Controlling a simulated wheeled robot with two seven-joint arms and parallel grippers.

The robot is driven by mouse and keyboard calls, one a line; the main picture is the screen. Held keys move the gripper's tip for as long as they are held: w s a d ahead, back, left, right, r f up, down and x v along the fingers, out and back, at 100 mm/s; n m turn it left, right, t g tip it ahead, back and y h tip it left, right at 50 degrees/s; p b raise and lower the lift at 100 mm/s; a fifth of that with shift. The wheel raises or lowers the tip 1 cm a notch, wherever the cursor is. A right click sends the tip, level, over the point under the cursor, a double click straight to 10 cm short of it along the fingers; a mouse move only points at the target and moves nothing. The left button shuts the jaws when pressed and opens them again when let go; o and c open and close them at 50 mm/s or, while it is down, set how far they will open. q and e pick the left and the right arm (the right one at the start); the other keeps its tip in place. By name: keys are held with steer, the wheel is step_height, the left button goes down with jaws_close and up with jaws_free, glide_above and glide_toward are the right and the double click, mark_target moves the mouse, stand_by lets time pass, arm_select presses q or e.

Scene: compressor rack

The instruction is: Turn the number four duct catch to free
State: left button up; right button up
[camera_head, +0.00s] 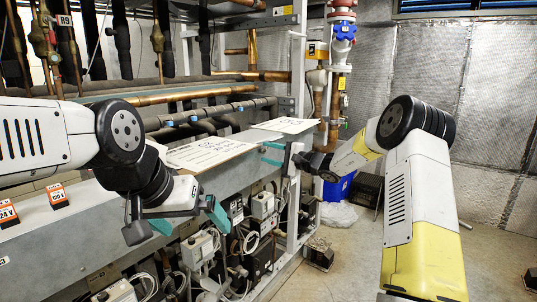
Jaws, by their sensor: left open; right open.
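The long grey duct (60,240) runs from the lower left toward the back, with a sloping front face. I cannot make out the number four catch on it; it is too small or hidden. My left gripper (188,222) is open and empty, its teal fingertips apart in front of the duct's front face. My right gripper (271,154) is open, its teal fingertips pointing left near the duct's far part. Whether it touches anything there I cannot tell.
A white lettered panel (212,150) and a farther one (284,125) lie on the duct top. Orange voltage labels (57,195) sit at left. Wired boxes (197,249) fill the space below. A white upright post (295,205) stands near my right gripper. Floor at right is mostly clear.

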steer(key=v, duration=0.7)
steer(key=shift+d, duration=0.2)
steer(key=shift+s, duration=0.1)
steer(key=s+a+r+n+g+h, duration=0.2)
steer(key=s+a+n+g, duration=0.15)
steer(key=s, duration=0.75)
steer(key=s+a+r+n+g+h, duration=0.2)
steer(key=s+n+g, duration=0.15)
steer(key=s, duration=0.85)
steer(key=s+d+n+t+h, duration=0.1)
steer(key=s+d+h, duration=0.3)
steer(key=s, duration=0.5)
steer(key=s+d+f+n+t+h, duration=0.1)
steer(key=s+d+h, duration=0.3)
steer(key=s+d, duration=0.5)
steer(key=shift+s+d+f+n+t, duration=0.3)
steer(key=shift+s+n, duration=0.3)
steer(key=shift+s, duration=0.2)
